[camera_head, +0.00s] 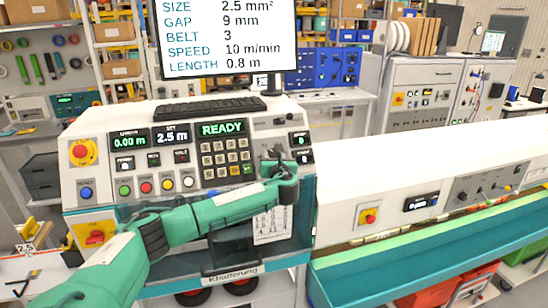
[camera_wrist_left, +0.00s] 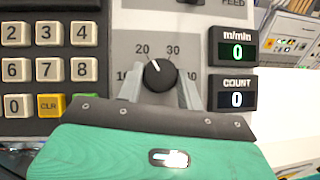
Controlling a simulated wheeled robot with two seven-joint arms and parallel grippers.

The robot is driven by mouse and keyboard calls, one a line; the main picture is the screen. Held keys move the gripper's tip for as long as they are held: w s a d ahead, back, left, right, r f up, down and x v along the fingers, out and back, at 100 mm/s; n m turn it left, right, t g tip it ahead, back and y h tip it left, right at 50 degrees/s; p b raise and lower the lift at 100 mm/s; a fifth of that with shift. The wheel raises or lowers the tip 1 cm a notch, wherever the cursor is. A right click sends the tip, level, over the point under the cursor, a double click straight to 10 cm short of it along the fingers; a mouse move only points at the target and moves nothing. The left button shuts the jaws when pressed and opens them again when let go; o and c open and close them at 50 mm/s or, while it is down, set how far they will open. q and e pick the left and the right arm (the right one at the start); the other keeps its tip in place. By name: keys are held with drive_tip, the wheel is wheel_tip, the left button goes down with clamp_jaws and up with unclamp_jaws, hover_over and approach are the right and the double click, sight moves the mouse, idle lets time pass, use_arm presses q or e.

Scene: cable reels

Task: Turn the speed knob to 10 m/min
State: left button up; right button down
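The black speed knob (camera_wrist_left: 159,76) shows in the left wrist view on the grey panel. Its white mark tilts up and left, towards the 20 on the scale and away from the 30. The 10 at its left is partly hidden by a finger. My left gripper (camera_wrist_left: 159,88) has one finger on each side of the knob, with small gaps showing; I cannot tell whether either finger touches it. In the head view my left gripper (camera_head: 274,165) is at the right part of the console and covers the knob. The m/min display (camera_wrist_left: 237,51) reads 0. My right gripper is not in view.
The monitor (camera_head: 230,35) lists speed 10 m/min. The count display (camera_wrist_left: 236,98) reads 0. A number keypad (camera_wrist_left: 48,68) lies left of the knob, and the READY display (camera_head: 222,128) is above it. A white machine housing (camera_head: 420,170) stretches to the right.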

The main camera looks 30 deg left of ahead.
use_arm(q)
drive_tip(key=shift+f, duration=0.1)
drive_tip(key=n+b, duration=0.1)
drive_tip(key=n+g+y+b, duration=0.1)
drive_tip(key=n, duration=0.1)
drive_tip(key=shift+w+d+f, duration=0.1)
drive_tip(key=shift+d+f, duration=0.05)
drive_tip(key=n+g+y+b, duration=0.1)
drive_tip(key=n, duration=0.1)
drive_tip(key=n+g+y+b, duration=0.1)
drive_tip(key=n+g+b, duration=0.1)
drive_tip(key=shift+w+d+n, duration=0.15)
drive_tip(key=shift+n, duration=0.25)
drive_tip(key=n+g+b, duration=0.2)
drive_tip(key=n, duration=0.2)
drive_tip(key=shift+w+n+g+y+b, duration=0.1)
drive_tip(key=shift+n+g+y+b, duration=0.2)
drive_tip(key=shift+g+y+b, duration=0.1)
drive_tip(key=shift+r+n+g+b, duration=0.25)
drive_tip(key=shift+n+g+b, duration=0.5)
drive_tip(key=shift+n, duration=0.75)
drive_tip(key=shift+w+n+g, duration=0.1)
drive_tip(key=shift+n+g, duration=0.2)
drive_tip(key=shift+g, duration=0.05)
drive_tip(key=shift+r, duration=0.1)
drive_tip(key=o, duration=1)
